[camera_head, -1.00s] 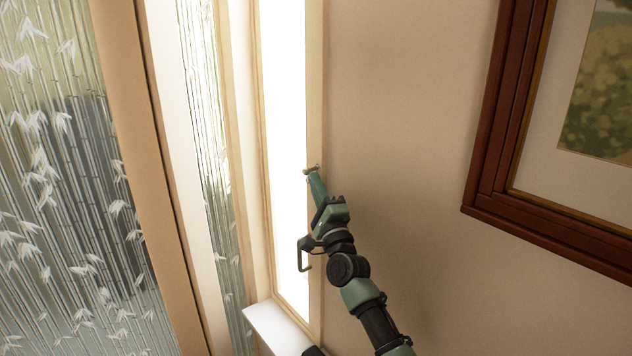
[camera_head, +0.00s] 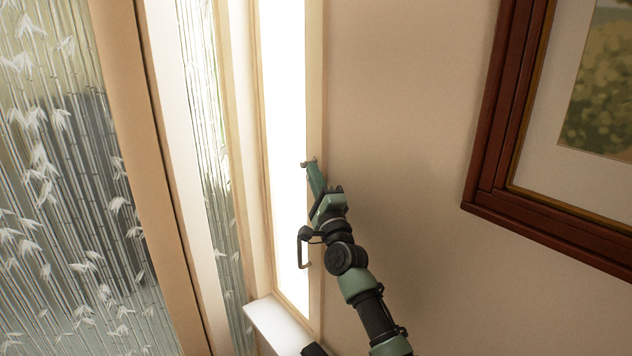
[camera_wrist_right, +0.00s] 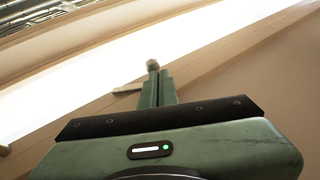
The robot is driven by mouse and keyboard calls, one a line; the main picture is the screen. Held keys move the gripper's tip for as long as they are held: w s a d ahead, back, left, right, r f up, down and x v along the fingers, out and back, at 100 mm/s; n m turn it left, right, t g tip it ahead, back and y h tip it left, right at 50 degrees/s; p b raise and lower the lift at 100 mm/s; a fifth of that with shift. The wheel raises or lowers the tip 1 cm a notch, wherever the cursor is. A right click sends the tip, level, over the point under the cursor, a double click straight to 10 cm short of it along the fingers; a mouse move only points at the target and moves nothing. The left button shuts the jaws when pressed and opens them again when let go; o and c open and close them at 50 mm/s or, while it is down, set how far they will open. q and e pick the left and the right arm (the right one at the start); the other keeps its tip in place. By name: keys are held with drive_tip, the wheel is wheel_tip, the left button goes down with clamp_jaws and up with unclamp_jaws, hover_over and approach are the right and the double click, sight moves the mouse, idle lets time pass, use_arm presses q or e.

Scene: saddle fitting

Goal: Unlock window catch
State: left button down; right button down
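The small metal window catch (camera_head: 308,161) sits on the right-hand upright of the bright, narrow window (camera_head: 283,90). My right gripper (camera_head: 312,172) reaches up from below, with its fingertips at the catch. In the right wrist view, the two green fingers (camera_wrist_right: 159,88) lie close together, with almost no gap. A light lever of the catch (camera_wrist_right: 128,87) sticks out to the left of the fingers, and a small knob (camera_wrist_right: 152,64) shows at their tips. I cannot see anything clamped between them. My left gripper is out of view.
A white sill (camera_head: 276,328) lies under the window. A red-brown picture frame (camera_head: 485,150) hangs on the wall to the right. Bamboo-patterned glass (camera_head: 70,180) and a wooden post (camera_head: 145,180) stand to the left. The plain wall (camera_head: 410,110) between window and picture is clear.

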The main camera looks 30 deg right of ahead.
drive_tip(key=shift+w+r, duration=0.75)
drive_tip(key=shift+r, duration=0.2)
idle(0.3)
